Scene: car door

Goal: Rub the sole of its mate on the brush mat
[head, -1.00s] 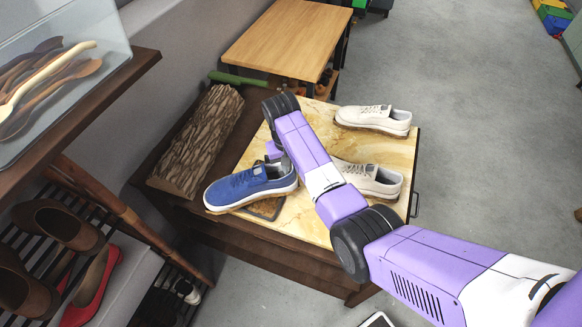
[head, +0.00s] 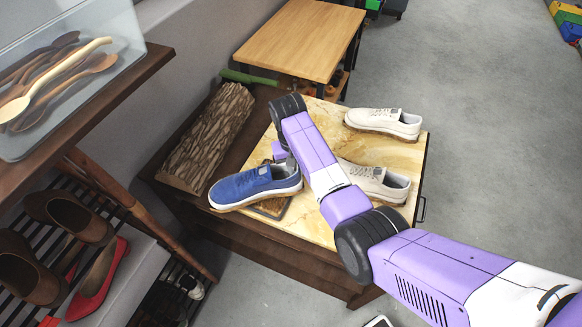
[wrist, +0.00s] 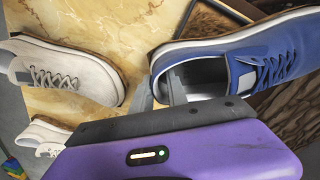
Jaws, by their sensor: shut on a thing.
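A blue shoe (head: 248,187) with a pale sole is above or on the brush mat (head: 272,208) on the marble-topped cabinet (head: 310,223). The shoe covers most of the mat, and I cannot tell whether the sole touches the bristles. My gripper (head: 291,164) is shut on the shoe at its heel opening. In the wrist view a grey finger of my gripper (wrist: 158,92) meets the heel edge of the blue shoe (wrist: 245,62). The brown mat with its dark frame (wrist: 216,20) shows beyond the shoe.
Two cream shoes stand on the marble, one at the back right (head: 383,122) and one partly behind my arm (head: 384,188). A bark-covered log (head: 208,140) lies to the left. A shoe rack (head: 90,235) and a shelf with a glass box (head: 80,80) stand further left.

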